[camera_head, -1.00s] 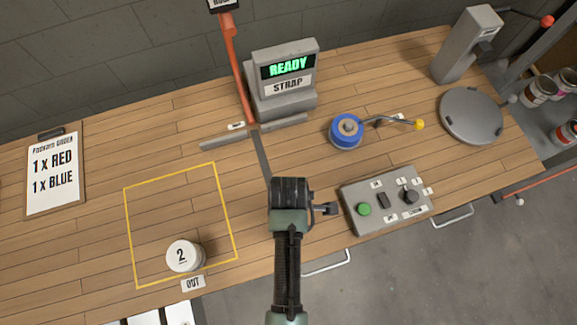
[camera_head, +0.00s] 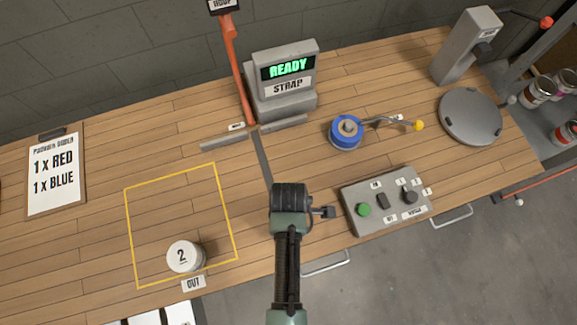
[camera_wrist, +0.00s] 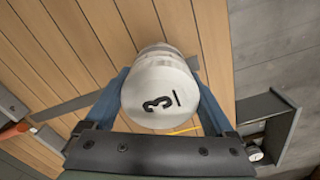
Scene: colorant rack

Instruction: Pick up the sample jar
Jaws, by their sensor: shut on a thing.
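A white sample jar (camera_wrist: 160,92) with a "3" on its lid fills the middle of the wrist view. My gripper (camera_wrist: 163,98) is shut on it, with one blue finger against each side. I cannot tell whether its base touches the table. In the head view my own arm hides this jar and my gripper's fingers. A second white jar (camera_head: 184,256), marked "2", stands upright in the front of the yellow-outlined square (camera_head: 128,225) on the table, to the left of my arm.
An order clipboard (camera_head: 56,175) lies far left. Most of the yellow square is clear.

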